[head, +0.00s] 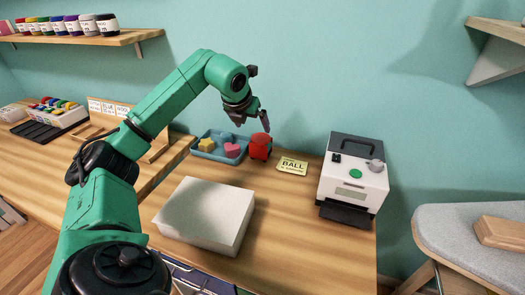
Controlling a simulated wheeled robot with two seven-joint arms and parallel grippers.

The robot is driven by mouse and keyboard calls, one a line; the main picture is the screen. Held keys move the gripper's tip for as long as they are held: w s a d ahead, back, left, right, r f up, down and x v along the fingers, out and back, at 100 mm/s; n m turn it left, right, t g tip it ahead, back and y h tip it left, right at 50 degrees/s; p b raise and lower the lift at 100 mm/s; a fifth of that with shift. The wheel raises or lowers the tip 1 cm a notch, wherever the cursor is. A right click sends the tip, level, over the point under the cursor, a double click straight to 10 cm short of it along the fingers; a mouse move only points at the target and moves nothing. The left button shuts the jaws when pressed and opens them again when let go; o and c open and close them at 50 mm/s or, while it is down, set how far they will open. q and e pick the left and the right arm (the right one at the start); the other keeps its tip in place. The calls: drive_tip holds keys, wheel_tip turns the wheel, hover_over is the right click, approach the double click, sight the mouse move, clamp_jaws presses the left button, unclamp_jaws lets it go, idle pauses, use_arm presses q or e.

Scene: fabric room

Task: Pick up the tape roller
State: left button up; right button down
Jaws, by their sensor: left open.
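A red, rounded object (260,147), which looks like the tape roller though I cannot be sure at this size, stands on the wooden table beside the right end of a blue tray. My left gripper (252,119) hangs just above and behind it in the picture, fingers pointing down. The gripper is open and empty, and appears apart from the red object. My right gripper is not in view.
The blue tray (204,153) holds a yellow piece and a pink heart. A yellow "BALL" card (292,166) lies to the right. A white machine (354,177) stands at the right, and a white block (205,213) lies in front. The tabletop (300,220) between them is clear.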

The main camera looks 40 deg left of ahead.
sight(260, 140)
use_arm(q)
drive_tip(key=p+x, duration=0.1)
drive_tip(key=x, duration=0.5)
drive_tip(key=p+x, duration=0.1)
drive_tip(key=x, duration=0.6)
drive_tip(key=shift+s+d, duration=0.15)
drive_tip(key=shift+d, duration=0.1)
drive_tip(key=shift+w+a+f, duration=0.1)
drive_tip(key=shift+w+f, duration=0.1)
drive_tip(key=shift+f, duration=0.15)
drive_tip(key=shift+r, duration=0.15)
drive_tip(key=c, duration=1.3)
